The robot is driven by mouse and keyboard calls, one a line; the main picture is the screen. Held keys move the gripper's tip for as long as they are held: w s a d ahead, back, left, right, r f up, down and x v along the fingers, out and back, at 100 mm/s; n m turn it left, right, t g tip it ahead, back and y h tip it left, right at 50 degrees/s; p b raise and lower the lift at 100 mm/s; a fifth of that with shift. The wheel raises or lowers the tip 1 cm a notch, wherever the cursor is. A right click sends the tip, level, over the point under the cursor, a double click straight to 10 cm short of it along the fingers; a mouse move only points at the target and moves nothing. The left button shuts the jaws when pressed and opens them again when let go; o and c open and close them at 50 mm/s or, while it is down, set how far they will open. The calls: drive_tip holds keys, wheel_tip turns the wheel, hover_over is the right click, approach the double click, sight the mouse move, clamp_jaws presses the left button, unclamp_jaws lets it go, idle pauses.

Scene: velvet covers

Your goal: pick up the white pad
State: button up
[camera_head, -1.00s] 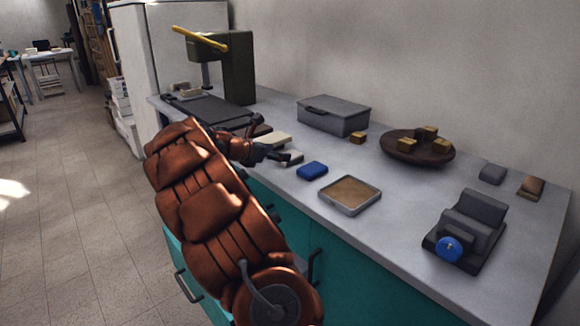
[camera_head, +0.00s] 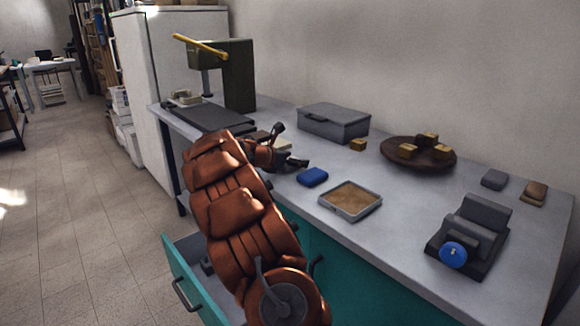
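A small whitish pad (camera_head: 284,144) lies on the grey counter (camera_head: 322,240), partly hidden by my gripper. I cannot tell whether it touches a finger. My gripper (camera_head: 288,147) is open at the pad, with one dark finger raised behind it and the other low in front of it. A beige piece (camera_head: 258,135) shows just left of the gripper, mostly covered by the arm.
A blue pad (camera_head: 313,177) and a shallow tray (camera_head: 350,200) lie close on the right. A grey lidded box (camera_head: 334,122) stands behind. A brown round dish (camera_head: 418,153) holds yellow blocks. An open drawer (camera_head: 190,279) juts out below the counter.

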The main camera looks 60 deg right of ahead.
drive_tip(key=c, duration=0.7)
drive_tip(key=shift+r, duration=0.15)
